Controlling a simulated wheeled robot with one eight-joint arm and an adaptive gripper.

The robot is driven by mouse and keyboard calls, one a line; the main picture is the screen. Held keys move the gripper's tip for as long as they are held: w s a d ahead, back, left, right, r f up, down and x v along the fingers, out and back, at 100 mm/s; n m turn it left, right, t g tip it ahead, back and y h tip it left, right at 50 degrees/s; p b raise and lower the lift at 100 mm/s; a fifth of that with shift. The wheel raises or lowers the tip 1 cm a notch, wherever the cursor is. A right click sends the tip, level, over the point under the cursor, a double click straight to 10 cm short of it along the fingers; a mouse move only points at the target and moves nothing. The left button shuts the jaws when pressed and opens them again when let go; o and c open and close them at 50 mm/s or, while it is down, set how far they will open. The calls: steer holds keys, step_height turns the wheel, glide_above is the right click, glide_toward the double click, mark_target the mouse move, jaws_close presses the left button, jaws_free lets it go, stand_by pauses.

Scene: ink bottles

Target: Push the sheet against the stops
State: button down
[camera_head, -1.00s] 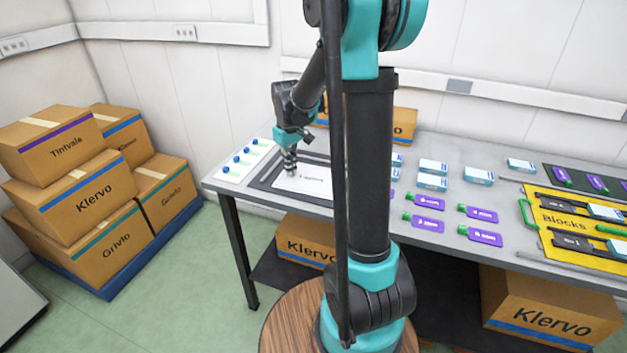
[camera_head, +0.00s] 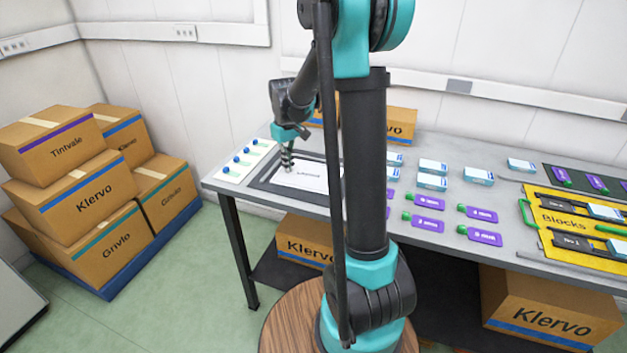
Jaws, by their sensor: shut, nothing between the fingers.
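The white sheet (camera_head: 310,181) with dark lettering lies on the dark grey framed board (camera_head: 270,184) at the left part of the table. My gripper (camera_head: 288,167) points down at the sheet's left part, near its far-left corner, with the fingers together and nothing held. I cannot tell whether the fingertips touch the sheet. The board's raised dark edges surround the sheet. My arm's column hides the right side of the board and possibly part of the sheet, so any contact with the stops there is hidden.
A white card with several blue knobs (camera_head: 245,160) lies left of the board. A yellow Blocks tray (camera_head: 570,225) lies far right. Cartons (camera_head: 90,195) are stacked at left.

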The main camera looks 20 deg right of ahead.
steer(key=shift+w+a+f, duration=0.1)
steer(key=shift+w+a, duration=0.05)
steer(key=shift+w, duration=0.6)
steer(key=shift+w+a, duration=0.1)
steer(key=shift+w, duration=0.65)
steer(key=shift+r, duration=3.45)
